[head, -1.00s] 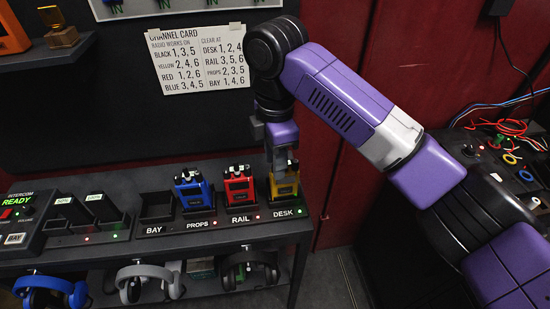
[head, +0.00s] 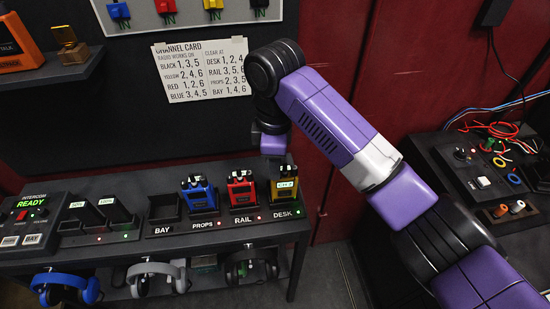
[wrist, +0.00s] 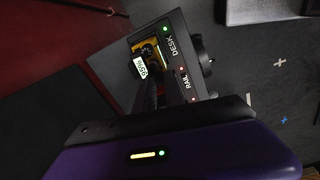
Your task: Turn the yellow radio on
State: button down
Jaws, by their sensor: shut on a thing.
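The yellow radio (head: 283,187) stands upright in the dock slot marked DESK (head: 284,212), at the right end of the row. A pale lit display with small text, seemingly "CH 2", shows on its front. My gripper (head: 281,164) is right above it, with its fingers down at the radio's top, shut on it. Which top part is between the fingers is hidden. The wrist view shows the yellow radio (wrist: 146,50) beside a dark finger, with a white patch of text on it. A green light is lit next to DESK.
The blue radio (head: 197,194) and red radio (head: 240,189) stand close to the left, over PROPS and RAIL. The BAY slot (head: 163,214) is empty. A channel card (head: 203,70) on the wall lists yellow: 2, 4, 6. Headsets hang below the shelf.

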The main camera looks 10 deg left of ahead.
jog(key=c, duration=1.4)
grip_release()
notch_tip(320, 180, up, 8)
jog(key=shift+s+f, duration=0.1)
jog(key=shift+f, duration=0.05)
